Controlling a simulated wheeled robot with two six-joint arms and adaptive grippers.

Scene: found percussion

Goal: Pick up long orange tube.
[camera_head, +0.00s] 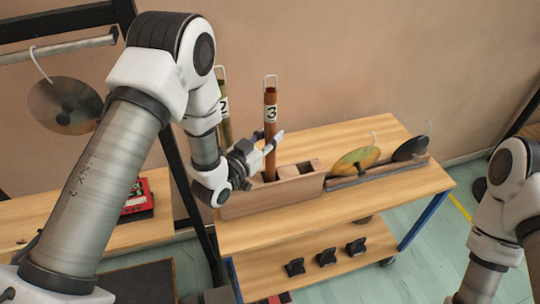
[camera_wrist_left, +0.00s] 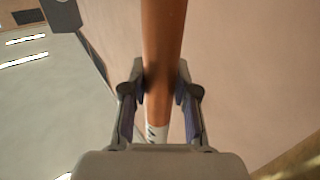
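The long orange-brown tube (camera_head: 270,150), with a white label marked 3 and a wire loop on top, stands upright in a slot of the wooden box (camera_head: 275,197) on the table. My left gripper (camera_head: 268,142) is at the tube below its label, one finger on each side. In the left wrist view the tube (camera_wrist_left: 162,40) runs between the fingers (camera_wrist_left: 162,85), whose pads press against both its sides. The tube's lower end is hidden in the box. My right arm shows at the right edge; its gripper is out of view.
A green tube (camera_head: 224,110) marked 2 stands left of the orange one, partly behind my left arm. Two cymbal-like discs (camera_head: 356,161) (camera_head: 411,148) stand in a rack to the right. Another disc (camera_head: 65,106) hangs at left. The table's front right is clear.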

